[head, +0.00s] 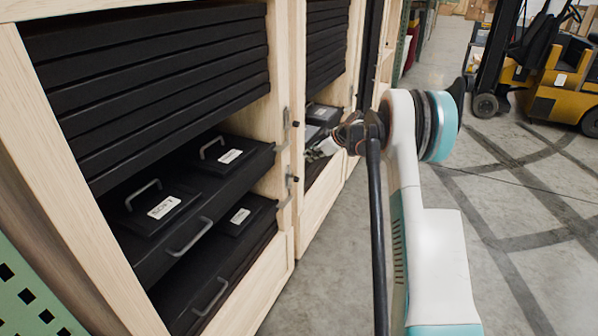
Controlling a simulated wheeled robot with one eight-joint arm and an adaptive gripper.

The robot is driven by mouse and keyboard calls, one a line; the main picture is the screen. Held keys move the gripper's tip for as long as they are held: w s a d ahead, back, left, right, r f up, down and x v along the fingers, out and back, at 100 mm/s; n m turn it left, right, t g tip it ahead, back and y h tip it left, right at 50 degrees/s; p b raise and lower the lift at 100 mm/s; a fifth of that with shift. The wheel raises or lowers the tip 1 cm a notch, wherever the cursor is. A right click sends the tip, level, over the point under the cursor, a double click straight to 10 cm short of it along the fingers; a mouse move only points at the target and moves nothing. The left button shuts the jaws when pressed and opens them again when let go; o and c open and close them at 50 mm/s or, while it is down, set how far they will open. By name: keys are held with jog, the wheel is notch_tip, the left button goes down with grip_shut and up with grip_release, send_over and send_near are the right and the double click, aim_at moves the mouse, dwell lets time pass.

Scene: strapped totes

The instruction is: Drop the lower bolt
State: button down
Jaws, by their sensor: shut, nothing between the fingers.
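The lower bolt (289,187) is a small grey metal fitting with a dark knob, on the wooden post at the right side of the near cabinet. A similar upper bolt (286,126) sits above it on the same post. My gripper (309,156) is shut and empty. In the picture it shows just right of the post, at a height between the two bolts, apart from both knobs. I cannot tell its depth from the post. My arm hides part of the far cabinet.
The near wooden cabinet (272,283) holds black drawers; a lower drawer (190,237) with a grey handle and lidded, labelled boxes stands out. A second cabinet (325,211) adjoins it. Clear concrete floor (510,215) lies right. A yellow forklift (562,85) stands at the back right.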

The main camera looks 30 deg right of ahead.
jog(key=shift+d+f, duration=0.15)
jog(key=shift+d, duration=0.05)
jog(key=s+d+f+b+x, duration=0.1)
jog(key=b+x, duration=0.4)
jog(key=x, duration=0.8)
jog(key=shift+s+d+f, duration=0.2)
jog(key=shift+d+f, duration=0.1)
jog(key=shift+f, duration=0.15)
jog(key=shift+f, duration=0.1)
